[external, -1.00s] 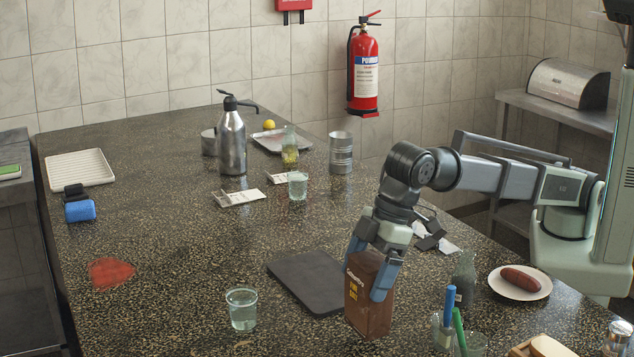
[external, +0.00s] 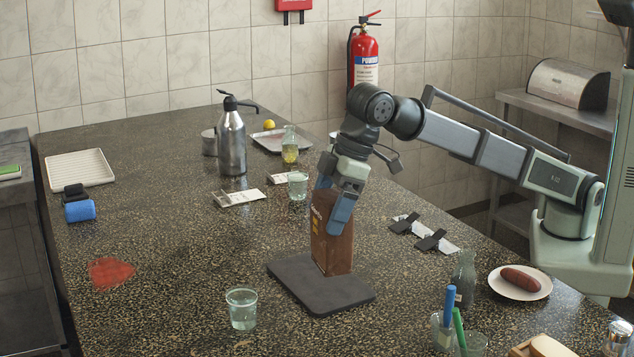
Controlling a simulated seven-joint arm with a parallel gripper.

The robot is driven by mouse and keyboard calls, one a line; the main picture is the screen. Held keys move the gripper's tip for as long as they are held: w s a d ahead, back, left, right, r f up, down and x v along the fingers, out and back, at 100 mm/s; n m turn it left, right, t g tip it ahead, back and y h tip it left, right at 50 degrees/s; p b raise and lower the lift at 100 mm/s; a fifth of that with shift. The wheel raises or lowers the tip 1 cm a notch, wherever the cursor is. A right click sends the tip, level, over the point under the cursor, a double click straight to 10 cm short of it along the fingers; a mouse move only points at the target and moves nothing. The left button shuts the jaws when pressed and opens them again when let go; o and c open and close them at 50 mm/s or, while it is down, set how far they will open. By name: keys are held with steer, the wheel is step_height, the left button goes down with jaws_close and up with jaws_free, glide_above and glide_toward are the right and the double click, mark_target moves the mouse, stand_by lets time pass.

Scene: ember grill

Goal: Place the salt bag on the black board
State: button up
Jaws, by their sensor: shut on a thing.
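The salt bag (external: 332,238) is a brown upright packet with pale lettering, partly covered at the top by my fingers. My gripper (external: 335,205) is shut on its upper part from above. The black board (external: 318,297) is a flat dark slab on the speckled counter. The bag's lower end shows over the far part of the board, close to its surface. I cannot tell whether it touches the board.
A glass of clear liquid (external: 241,309) stands left of the board. A glass bottle (external: 463,279) and a plate with a sausage (external: 520,282) are to the right. Cards and black clips (external: 424,233) lie behind. The counter at left centre is mostly clear.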

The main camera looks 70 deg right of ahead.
steer(key=w+d+n, duration=0.2)
steer(key=w+d, duration=0.3)
steer(key=d, duration=0.5)
steer(key=shift+r+y, duration=0.3)
steer(key=shift+r, duration=0.05)
step_height(320, 180, down, 10)
steer(key=shift+w+g, duration=0.15)
steer(key=shift+g, duration=0.15)
stand_by(0.4)
steer(key=o, duration=1.7)
steer(key=shift+f, duration=0.15)
steer(key=v, duration=1.2)
